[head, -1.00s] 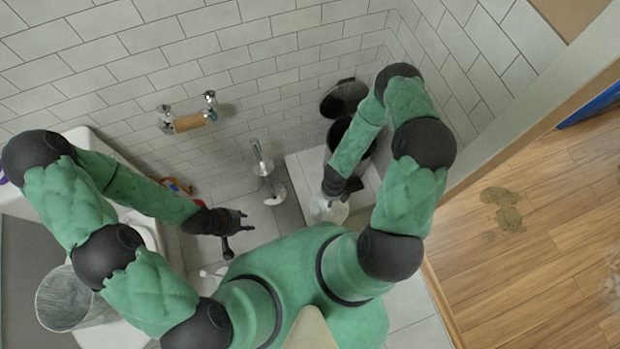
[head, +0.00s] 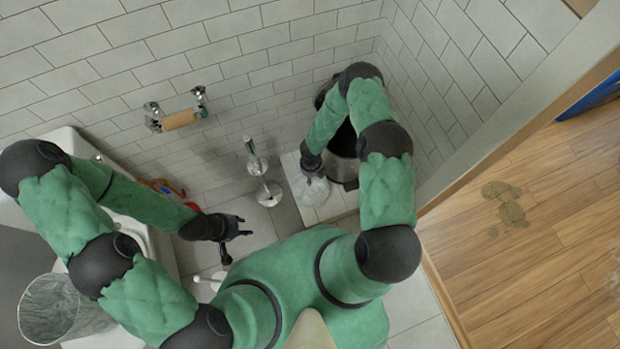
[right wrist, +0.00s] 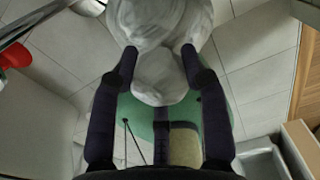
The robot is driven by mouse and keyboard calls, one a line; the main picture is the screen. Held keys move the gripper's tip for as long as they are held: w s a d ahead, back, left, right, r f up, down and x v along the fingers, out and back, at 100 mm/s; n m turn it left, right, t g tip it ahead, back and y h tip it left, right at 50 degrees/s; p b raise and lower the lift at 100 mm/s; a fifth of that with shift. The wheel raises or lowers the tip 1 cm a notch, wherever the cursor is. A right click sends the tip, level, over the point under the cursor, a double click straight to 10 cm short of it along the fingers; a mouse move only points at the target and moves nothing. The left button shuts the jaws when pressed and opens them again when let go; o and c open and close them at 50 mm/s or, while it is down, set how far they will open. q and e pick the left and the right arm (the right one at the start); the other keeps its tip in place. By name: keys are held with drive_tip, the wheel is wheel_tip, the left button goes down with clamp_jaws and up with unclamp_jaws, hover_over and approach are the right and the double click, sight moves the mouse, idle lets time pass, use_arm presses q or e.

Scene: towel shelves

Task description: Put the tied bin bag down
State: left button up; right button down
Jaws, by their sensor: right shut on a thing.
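The tied bin bag (head: 312,190) is a pale, translucent bundle below my right gripper (head: 311,168) in the head view, over or against the white ledge. In the right wrist view the bag (right wrist: 160,30) fills the top middle. Its bunched neck sits between the two dark fingers of my right gripper (right wrist: 160,68), which is shut on it. I cannot tell whether the bag touches the ledge. My left gripper (head: 242,228) is empty over the floor left of the middle, with its fingers apart.
A dark pedal bin (head: 345,155) stands behind my right arm, partly hidden. A chrome stand (head: 262,180) is left of the bag. A paper holder (head: 180,121) is on the tiled wall. A lined basket (head: 55,308) is lower left. A brown stain (head: 508,206) marks the wooden floor.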

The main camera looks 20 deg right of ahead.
drive_tip(key=shift+w+f, duration=0.25)
wheel_tip(320, 180, down, 3)
drive_tip(key=shift+w+f+b, duration=0.1)
drive_tip(key=shift+f+b, duration=0.1)
drive_tip(key=shift+b, duration=1)
drive_tip(key=shift+r, duration=0.1)
drive_tip(key=c, duration=0.6)
unclamp_jaws()
drive_tip(key=shift+c, duration=0.2)
